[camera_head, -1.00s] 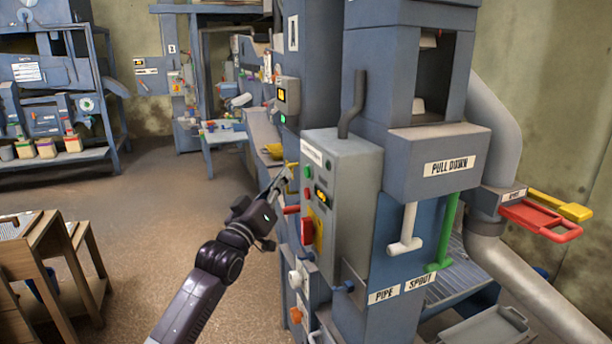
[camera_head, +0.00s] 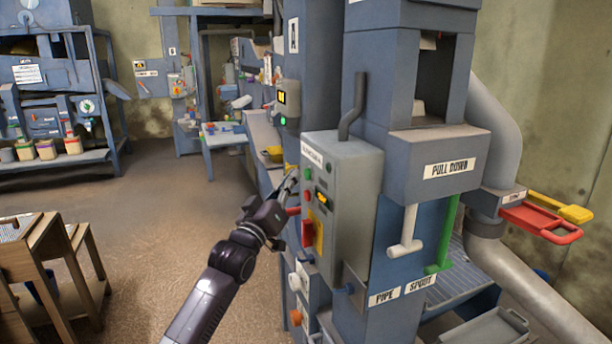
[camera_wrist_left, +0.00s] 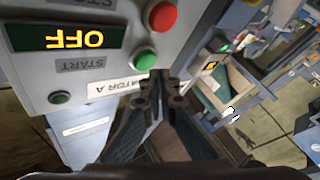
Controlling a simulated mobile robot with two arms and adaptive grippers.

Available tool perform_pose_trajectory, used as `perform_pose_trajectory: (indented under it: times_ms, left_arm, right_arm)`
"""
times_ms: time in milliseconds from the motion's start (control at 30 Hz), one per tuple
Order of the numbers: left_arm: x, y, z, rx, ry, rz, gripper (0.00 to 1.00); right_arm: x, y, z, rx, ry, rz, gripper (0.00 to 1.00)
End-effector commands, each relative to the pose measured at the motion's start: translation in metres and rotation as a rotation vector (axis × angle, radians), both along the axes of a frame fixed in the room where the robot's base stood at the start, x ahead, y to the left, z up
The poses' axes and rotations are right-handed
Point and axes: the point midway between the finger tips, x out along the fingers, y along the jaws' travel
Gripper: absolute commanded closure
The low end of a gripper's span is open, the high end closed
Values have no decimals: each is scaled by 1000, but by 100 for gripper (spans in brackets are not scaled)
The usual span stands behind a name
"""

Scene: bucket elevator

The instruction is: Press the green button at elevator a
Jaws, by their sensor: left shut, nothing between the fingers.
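The grey control box (camera_head: 355,200) of elevator A stands in the middle of the head view. On its left-facing side are a green button (camera_head: 307,171) and a red button (camera_head: 307,195) below it. The display (camera_wrist_left: 78,38) reads OFF. My left gripper (camera_head: 292,176) is shut and empty, its fingertips (camera_wrist_left: 166,78) close beside the side green button; contact cannot be told.
A red-and-yellow switch (camera_head: 314,232) and a red handle (camera_head: 292,211) are below the buttons. White and green pull handles (camera_head: 405,232) hang to the right. A wooden stand (camera_head: 40,255) is at the left, with open floor between.

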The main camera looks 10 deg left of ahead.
Motion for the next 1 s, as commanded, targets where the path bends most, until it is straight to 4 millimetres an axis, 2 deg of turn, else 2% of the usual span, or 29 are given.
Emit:
perform_pose_trajectory:
  times_ms: [667, 1000]
  left_arm:
    - [0, 0, 0, 0, 0, 0, 100]
    - [5, -7, 1, -1, 0, 0, 100]
  right_arm:
    - [0, 0, 0, 0, 0, 0, 60]
    - [0, 0, 1, 0, 0, 0, 60]
